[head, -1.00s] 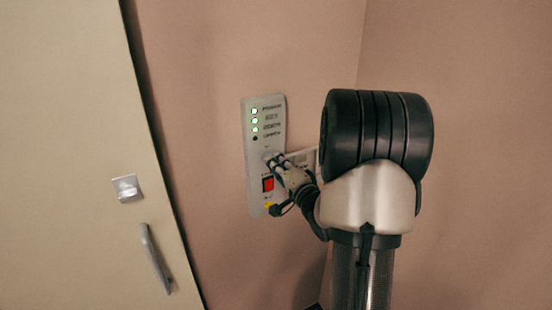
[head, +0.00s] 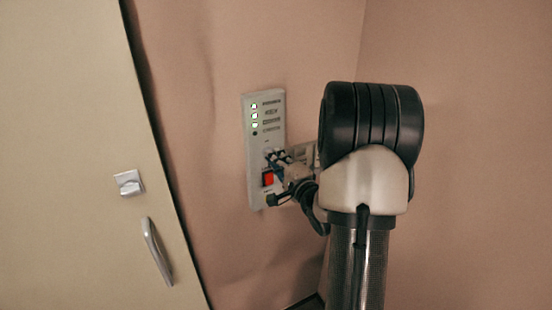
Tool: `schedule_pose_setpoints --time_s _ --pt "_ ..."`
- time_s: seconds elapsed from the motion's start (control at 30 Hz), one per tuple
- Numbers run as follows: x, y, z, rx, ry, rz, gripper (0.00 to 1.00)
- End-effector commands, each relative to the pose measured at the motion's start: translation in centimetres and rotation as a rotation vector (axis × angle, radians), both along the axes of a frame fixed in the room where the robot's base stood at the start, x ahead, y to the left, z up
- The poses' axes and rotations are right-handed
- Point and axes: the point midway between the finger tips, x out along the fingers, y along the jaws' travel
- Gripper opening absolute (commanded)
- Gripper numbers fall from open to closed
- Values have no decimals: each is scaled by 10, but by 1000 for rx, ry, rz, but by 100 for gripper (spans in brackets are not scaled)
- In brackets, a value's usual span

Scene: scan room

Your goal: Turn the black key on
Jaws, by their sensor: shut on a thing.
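A grey control panel (head: 252,171) is mounted on the pink wall. It has a column of small lights at the top, several of them green, and a red switch (head: 268,179) lower down. My gripper (head: 274,157) is at the panel's middle, just above the red switch, with its fingers shut at the panel's face. The black key is not clearly visible; the fingers cover the spot where they grip, so I cannot tell its angle.
A beige door (head: 70,150) with a square lock plate (head: 129,183) and a metal handle (head: 157,251) stands at the left. The wall to the right is bare.

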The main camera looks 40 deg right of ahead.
Motion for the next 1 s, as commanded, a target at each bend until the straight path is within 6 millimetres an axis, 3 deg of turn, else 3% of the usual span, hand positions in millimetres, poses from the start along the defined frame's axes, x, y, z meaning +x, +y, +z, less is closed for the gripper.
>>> schedule_pose_setpoints --time_s 0.07,0.1,0.37,0.77,1.0 --pt "0 0 0 2 1 0 0" --pt "0 0 0 2 1 0 9" --pt "0 0 0 0 0 0 26" --pt "-5 1 0 -1 0 -1 27" --pt "-46 9 0 0 1 -5 27"
